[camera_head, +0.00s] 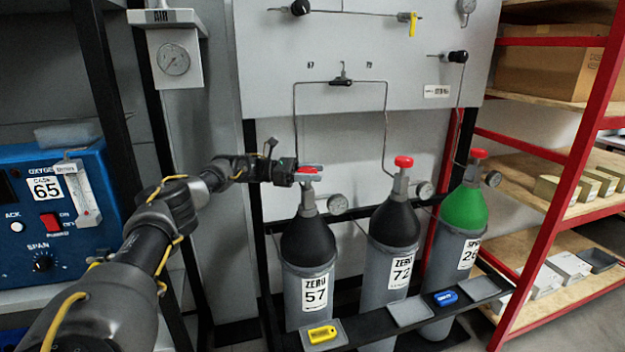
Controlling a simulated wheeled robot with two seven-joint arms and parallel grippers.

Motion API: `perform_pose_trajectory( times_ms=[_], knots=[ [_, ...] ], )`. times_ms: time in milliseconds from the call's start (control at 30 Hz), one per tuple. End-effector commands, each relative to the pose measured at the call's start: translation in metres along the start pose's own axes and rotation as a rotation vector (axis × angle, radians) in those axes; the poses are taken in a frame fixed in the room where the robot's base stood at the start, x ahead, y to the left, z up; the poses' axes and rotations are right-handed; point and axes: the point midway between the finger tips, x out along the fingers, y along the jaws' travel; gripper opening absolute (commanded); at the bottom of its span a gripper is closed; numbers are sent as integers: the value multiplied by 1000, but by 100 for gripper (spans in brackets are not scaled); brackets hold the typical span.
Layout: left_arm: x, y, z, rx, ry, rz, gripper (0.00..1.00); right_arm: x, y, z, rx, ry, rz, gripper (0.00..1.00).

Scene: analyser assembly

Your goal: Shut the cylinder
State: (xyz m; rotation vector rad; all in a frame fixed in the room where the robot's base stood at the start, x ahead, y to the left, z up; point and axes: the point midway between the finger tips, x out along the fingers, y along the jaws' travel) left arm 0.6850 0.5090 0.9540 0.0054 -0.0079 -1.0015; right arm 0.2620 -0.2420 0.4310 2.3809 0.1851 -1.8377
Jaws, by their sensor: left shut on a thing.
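Three gas cylinders stand upright in a black rack. The left one (308,255) has a black shoulder and a "ZERO 57" label. The middle one (390,245) also has a black shoulder and is labelled "ZERO 72". The right one (462,225) has a green shoulder and a partly hidden label. Red valve knobs top the middle cylinder (403,161) and the right cylinder (478,153). My left gripper (298,172) is at the top of the left cylinder, shut on its red valve knob (309,168), which it partly hides. My right gripper is not in view.
A grey panel (400,60) with tubing and small valves is behind the cylinders. A black front bar holds a yellow tag (322,334) and a blue tag (446,298) in trays. A blue analyser (50,205) is at left, and red-framed shelves (560,190) with boxes are at right.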

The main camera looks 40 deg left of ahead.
Motion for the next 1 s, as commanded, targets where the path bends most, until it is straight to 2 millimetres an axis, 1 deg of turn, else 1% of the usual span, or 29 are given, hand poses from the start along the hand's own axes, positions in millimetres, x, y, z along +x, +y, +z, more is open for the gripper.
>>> perform_pose_trajectory(
  times_ms=[33,200,400,833,867,1000],
  knots=[
    [2,-1,-7,-6,7,-23,30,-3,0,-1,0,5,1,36],
    [2,-2,-8,-10,7,-77,30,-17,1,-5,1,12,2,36],
    [2,-3,-8,-14,8,-110,30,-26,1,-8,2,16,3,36],
    [3,-4,-9,-17,9,-121,30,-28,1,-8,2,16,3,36],
    [3,-4,-9,-17,9,-121,54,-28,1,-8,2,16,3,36],
    [3,-4,-7,-14,7,-119,72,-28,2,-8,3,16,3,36]
  ],
)
